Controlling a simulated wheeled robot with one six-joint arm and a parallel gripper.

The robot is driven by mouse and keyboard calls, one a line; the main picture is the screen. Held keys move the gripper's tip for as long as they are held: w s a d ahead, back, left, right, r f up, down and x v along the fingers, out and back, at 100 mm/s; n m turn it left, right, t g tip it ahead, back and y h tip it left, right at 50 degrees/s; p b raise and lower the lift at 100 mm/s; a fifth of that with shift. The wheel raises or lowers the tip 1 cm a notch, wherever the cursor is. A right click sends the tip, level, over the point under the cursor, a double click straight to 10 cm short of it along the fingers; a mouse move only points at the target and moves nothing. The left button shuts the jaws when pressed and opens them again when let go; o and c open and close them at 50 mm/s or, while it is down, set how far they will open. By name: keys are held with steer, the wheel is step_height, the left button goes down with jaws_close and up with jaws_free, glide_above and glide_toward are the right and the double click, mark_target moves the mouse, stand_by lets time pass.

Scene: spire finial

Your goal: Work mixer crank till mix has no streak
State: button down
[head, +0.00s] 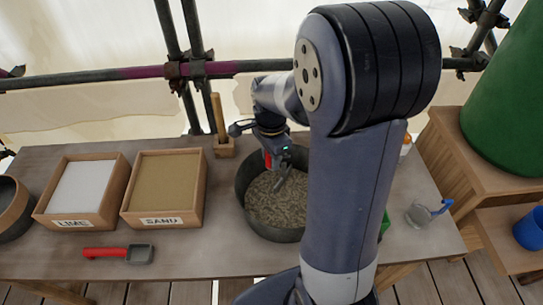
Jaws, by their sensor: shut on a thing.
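The mixing tub (244,204) is a round dark pan on the workbench, partly hidden by my arm. The mix (270,208) in it is grey-beige and looks mottled, with lighter and darker streaks. My gripper (283,176) points down over the back of the tub, shut on the mixer crank. A small red part (268,160), possibly the crank's grip, shows beside the jaws. Most of the crank and the contact are hidden by the gripper.
Wooden boxes of lime (83,188) and sand (165,187) stand left of the tub. A red-handled scoop (120,253) lies in front of them. A blue-handled metal cup (425,213) stands at right. Scaffold pipes (120,74) run behind the bench.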

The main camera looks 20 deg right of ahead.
steer(key=c, duration=1.1)
jaws_free()
step_height(320, 180, up, 11)
steer(key=shift+f, duration=0.1)
